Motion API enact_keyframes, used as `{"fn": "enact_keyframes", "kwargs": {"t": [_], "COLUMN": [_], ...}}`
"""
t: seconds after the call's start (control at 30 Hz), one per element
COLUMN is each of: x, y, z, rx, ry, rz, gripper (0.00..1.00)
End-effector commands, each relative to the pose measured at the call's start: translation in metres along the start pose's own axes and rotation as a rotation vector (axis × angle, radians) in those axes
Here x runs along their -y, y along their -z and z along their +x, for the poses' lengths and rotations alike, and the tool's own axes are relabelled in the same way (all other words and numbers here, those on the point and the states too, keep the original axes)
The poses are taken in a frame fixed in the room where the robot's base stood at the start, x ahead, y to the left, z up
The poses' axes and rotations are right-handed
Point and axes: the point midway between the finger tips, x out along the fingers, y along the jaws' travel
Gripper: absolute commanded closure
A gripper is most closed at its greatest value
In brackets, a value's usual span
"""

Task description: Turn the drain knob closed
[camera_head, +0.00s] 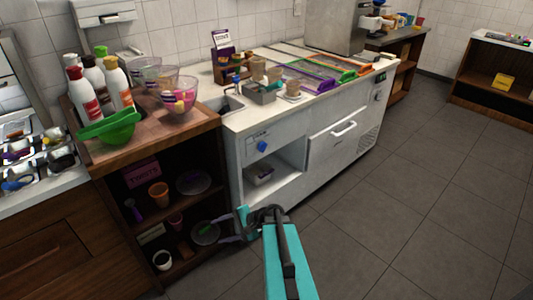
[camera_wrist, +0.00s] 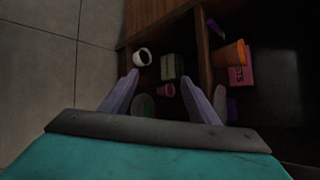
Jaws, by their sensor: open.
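The blue drain knob (camera_head: 262,146) is on the white front panel of the freezer counter in the head view, below the small sink (camera_head: 226,104). Its exact turned position is too small to tell. My gripper (camera_head: 214,236) is low in front of the dark shelf unit, below and left of the knob, and apart from it. In the wrist view my gripper (camera_wrist: 164,82) is open and empty, its two grey-purple fingers spread toward the shelves. The knob does not show in the wrist view.
The dark wooden shelf unit (camera_head: 119,193) holds cups, plates and boxes near my gripper. An open niche with a small box (camera_head: 260,175) lies under the knob. A green bowl (camera_head: 107,127) and bottles stand above. The tiled floor (camera_head: 420,215) at right is clear.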

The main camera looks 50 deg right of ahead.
Motion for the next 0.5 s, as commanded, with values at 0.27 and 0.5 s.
{"fn": "enact_keyframes", "kwargs": {"t": [0.27, 0.5], "x": [0.072, 0.118], "y": [0.071, 0.123], "z": [-0.091, -0.194], "rx": [-0.083, -0.136], "ry": [0.324, 0.605], "rz": [0.165, 0.278], "gripper": [0.45, 0.45]}}
